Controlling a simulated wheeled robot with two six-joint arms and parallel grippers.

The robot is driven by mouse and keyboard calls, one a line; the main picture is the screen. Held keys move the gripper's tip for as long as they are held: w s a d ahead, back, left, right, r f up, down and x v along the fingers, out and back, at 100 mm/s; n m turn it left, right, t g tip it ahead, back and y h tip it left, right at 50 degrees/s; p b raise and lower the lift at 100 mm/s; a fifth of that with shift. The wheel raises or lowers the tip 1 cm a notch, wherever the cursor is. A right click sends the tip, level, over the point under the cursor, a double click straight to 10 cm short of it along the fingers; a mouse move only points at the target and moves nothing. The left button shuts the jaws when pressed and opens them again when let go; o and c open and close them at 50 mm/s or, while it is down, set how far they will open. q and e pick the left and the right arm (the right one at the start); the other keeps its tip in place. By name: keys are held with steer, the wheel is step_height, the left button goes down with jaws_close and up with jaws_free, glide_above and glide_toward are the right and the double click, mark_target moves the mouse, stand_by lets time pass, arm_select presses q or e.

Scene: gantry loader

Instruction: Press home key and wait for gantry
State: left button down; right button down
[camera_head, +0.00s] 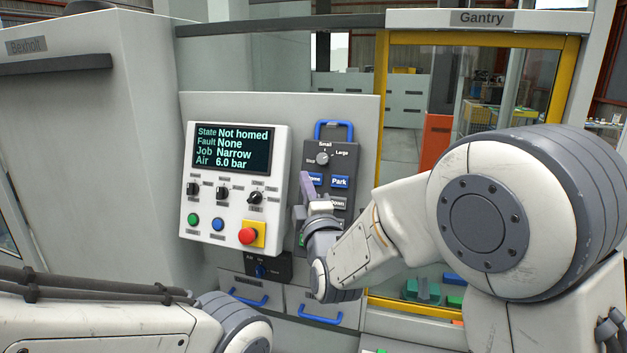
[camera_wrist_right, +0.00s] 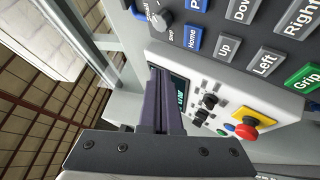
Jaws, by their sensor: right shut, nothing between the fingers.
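The dark key pendant (camera_head: 347,158) hangs beside the machine's control panel (camera_head: 187,160). Its blue Home key (camera_head: 315,180) is partly covered by my right gripper (camera_head: 306,188) in the head view. In the right wrist view the Home key (camera_wrist_right: 194,40) lies just right of and above the tips of my right gripper (camera_wrist_right: 163,72), which is shut and empty. I cannot tell whether the fingertips touch it. The display (camera_head: 233,147) reads State Not homed, Fault None, Job Narrow, Air 6.0 bar. My left gripper is out of view; its arm is low left.
The blue Park key (camera_head: 340,182) is just right of Home. A red stop button (camera_head: 248,236) on a yellow plate is on the panel. The yellow-framed gantry window (camera_head: 383,75) stands at right. Blue-handled drawers (camera_head: 320,305) are below.

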mark_target(314, 178)
steer(key=shift+w+d+f+b, duration=0.2)
steer(key=shift+w+d+f, duration=0.1)
steer(key=shift+w, duration=0.5)
steer(key=shift+w+d+f+b, duration=0.2)
steer(key=shift+w+d+f, duration=0.1)
steer(key=shift+w, duration=0.45)
steer(key=shift+w+d+f+b, duration=0.2)
steer(key=shift+w+f, duration=0.1)
steer(key=shift+w, duration=0.5)
steer(key=shift+f, duration=0.1)
steer(key=shift+w+d+b, duration=0.1)
steer(key=shift+w+b, duration=0.3)
steer(key=shift+b, duration=0.05)
